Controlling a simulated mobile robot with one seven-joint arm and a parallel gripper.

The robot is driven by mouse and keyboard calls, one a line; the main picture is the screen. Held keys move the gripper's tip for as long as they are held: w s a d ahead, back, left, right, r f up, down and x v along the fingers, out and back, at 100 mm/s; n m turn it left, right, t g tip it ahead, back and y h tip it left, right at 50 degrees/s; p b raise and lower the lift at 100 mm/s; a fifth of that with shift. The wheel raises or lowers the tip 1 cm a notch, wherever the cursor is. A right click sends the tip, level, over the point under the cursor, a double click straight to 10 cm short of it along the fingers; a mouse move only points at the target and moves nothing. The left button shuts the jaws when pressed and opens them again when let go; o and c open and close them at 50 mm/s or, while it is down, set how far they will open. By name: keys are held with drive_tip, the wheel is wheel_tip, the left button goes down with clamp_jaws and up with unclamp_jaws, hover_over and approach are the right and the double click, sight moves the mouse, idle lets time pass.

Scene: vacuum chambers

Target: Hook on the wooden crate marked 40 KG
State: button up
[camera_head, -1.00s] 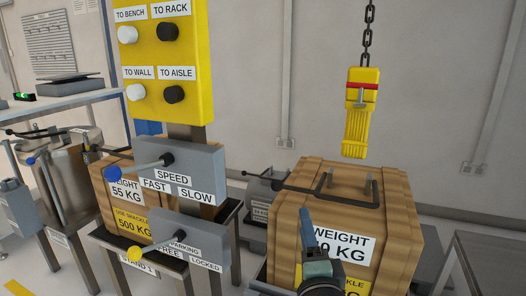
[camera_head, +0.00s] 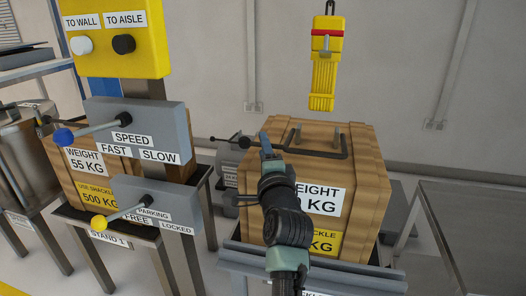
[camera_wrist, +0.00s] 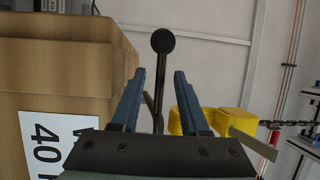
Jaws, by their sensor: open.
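The wooden crate (camera_head: 352,188) sits on a stand, with a white weight label partly covered by my arm. In the wrist view the crate (camera_wrist: 60,85) is at the left and its label reads 40. My gripper (camera_head: 266,143) is open in front of the crate. Between its fingers (camera_wrist: 160,86) appears a black-knobbed rod (camera_wrist: 162,42); I cannot tell contact.
A yellow button panel (camera_head: 115,35) stands at left. Below it are a speed lever box (camera_head: 135,130) and a parking lever box (camera_head: 150,205). A 55 KG crate (camera_head: 68,160) is behind them. A grey table (camera_head: 480,215) is at right.

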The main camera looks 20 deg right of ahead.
drive_tip(key=shift+x, duration=0.9)
clamp_jaws()
idle(0.9)
